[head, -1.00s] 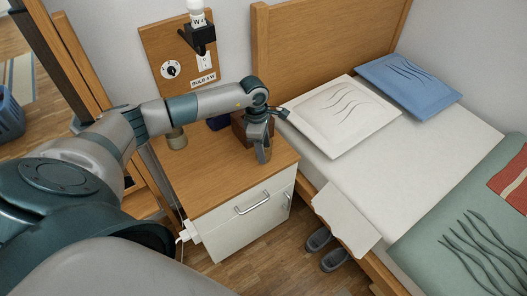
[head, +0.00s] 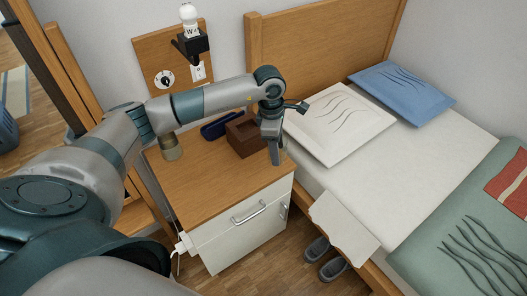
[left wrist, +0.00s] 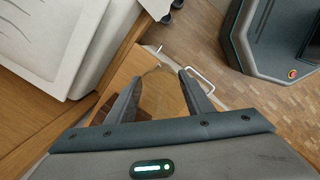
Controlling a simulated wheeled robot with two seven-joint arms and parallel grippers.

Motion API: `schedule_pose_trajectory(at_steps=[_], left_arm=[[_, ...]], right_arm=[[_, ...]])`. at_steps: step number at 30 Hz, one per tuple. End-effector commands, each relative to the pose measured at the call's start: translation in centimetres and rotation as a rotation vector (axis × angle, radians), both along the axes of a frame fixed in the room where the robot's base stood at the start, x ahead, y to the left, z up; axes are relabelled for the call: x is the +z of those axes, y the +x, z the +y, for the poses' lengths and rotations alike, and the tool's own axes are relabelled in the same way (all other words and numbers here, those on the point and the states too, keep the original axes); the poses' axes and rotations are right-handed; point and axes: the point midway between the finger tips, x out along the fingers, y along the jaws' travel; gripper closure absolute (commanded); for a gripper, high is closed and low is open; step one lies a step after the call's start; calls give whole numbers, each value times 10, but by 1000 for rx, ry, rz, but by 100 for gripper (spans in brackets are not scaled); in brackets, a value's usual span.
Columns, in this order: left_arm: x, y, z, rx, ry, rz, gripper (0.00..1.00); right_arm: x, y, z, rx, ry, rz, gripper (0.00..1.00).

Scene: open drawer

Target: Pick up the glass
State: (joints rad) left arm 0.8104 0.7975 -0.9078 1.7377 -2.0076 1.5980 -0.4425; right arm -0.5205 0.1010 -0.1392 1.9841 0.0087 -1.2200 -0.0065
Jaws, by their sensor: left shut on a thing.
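My left gripper (head: 275,160) is over the right part of the wooden nightstand top (head: 205,195), fingers pointing down. In the left wrist view the fingers of the same gripper (left wrist: 160,80) stand apart on either side of a clear glass (left wrist: 163,95) and are shut on it. The glass is see-through, and the wood shows through it. In the head view the glass is mostly hidden by the fingers and hard to make out. I cannot tell for sure how far it is above the top. My right gripper is not in view.
A brown box (head: 241,136) stands behind the gripper, with a dark blue case (head: 219,126) beside it. A small beige cup-like object (head: 170,150) is at the left edge. The bed (head: 375,175) is to the right. The front of the nightstand top is clear.

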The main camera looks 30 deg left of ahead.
Motion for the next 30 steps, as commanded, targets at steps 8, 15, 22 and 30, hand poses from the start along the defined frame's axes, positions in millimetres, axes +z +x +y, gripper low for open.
schedule_pose_trajectory(at_steps=[8,15,22,30], left_arm=[[25,4,-43,-3,-2,-1,79],[33,5,-54,0,0,0,79],[33,5,-54,0,0,0,79],[33,5,-54,0,0,0,79]], right_arm=[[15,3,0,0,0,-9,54],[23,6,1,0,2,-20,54],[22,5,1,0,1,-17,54],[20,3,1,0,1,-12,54]])
